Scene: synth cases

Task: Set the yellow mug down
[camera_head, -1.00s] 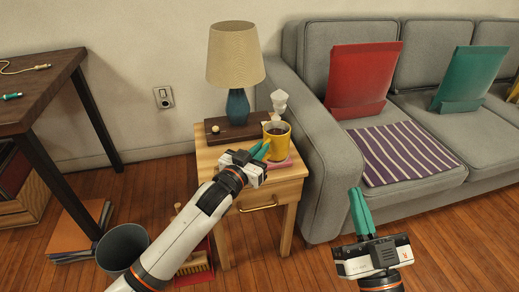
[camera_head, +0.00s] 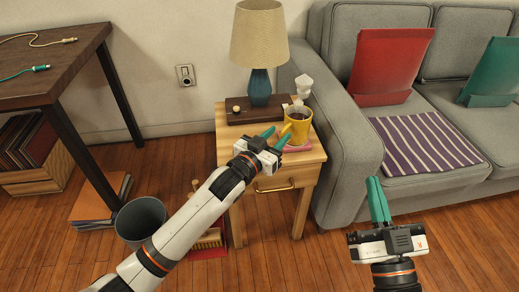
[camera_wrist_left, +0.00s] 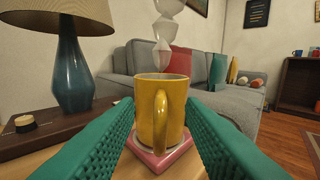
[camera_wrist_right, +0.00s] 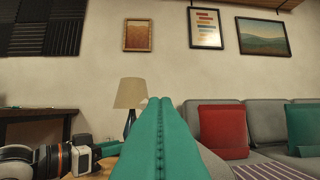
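The yellow mug (camera_head: 299,130), with something dark inside, stands upright on a pink square pad (camera_head: 297,146) on the wooden side table. In the left wrist view the mug (camera_wrist_left: 171,115) has its handle facing me, and the pink pad (camera_wrist_left: 160,161) shows under it. My left gripper (camera_head: 273,136) is open just in front of the mug. Its green fingers are spread to either side in the left wrist view, with gaps between them and the mug. My right gripper (camera_head: 376,180) is shut and empty, in front of the sofa, away from the table.
The grey sofa (camera_head: 320,130) stands close on the right. A bin (camera_head: 141,220) and desk are at left.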

